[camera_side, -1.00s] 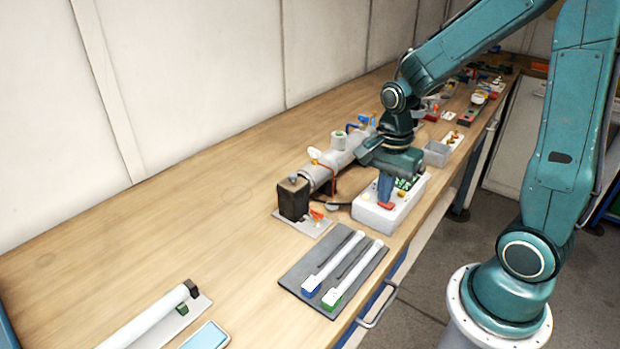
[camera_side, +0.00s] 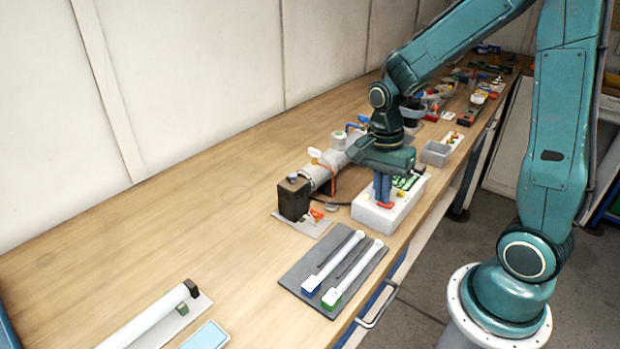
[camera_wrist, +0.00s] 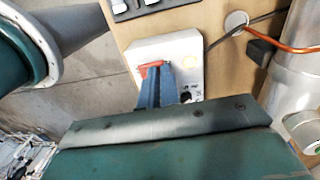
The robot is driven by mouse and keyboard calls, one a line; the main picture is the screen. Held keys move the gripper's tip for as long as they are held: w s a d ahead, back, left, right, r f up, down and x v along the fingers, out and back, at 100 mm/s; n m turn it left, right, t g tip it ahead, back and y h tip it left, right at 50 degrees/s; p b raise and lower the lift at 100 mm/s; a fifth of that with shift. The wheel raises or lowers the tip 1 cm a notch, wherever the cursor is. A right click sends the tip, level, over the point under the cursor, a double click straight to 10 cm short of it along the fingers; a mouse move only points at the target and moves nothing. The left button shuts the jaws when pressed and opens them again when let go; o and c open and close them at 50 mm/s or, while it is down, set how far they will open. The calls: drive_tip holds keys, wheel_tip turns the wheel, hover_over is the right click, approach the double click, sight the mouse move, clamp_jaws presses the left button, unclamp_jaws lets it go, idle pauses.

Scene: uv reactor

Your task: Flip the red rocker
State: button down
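The red rocker (camera_wrist: 152,67) sits on the top face of a white control box (camera_wrist: 192,45), near one end. In the side view the rocker (camera_side: 386,205) shows just below my fingertips. My gripper (camera_wrist: 156,76) points down at it, its blue fingers side by side with no clear gap and nothing seen between them. In the side view my gripper (camera_side: 382,202) is right at the rocker. I cannot tell whether the fingertips touch it. The fingers hide part of the rocker and of the box top.
A grey cylindrical reactor (camera_side: 325,170) with a black end block (camera_side: 293,198) lies behind the box. A dark mat (camera_side: 297,268) with two white tubes lies in front. A grey bin (camera_side: 436,153) stands beyond the box. The bench at left is mostly clear.

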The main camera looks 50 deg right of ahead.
drive_tip(key=shift+s+f, duration=0.35)
drive_tip(key=shift+s, duration=0.1)
drive_tip(key=shift+s+r, duration=0.1)
drive_tip(key=shift+s, duration=0.6)
drive_tip(key=shift+r, duration=0.1)
wheel_tip(320, 180, up, 14)
drive_tip(key=w, duration=0.2)
drive_tip(key=shift+r, duration=0.2)
drive_tip(key=shift+w, duration=0.1)
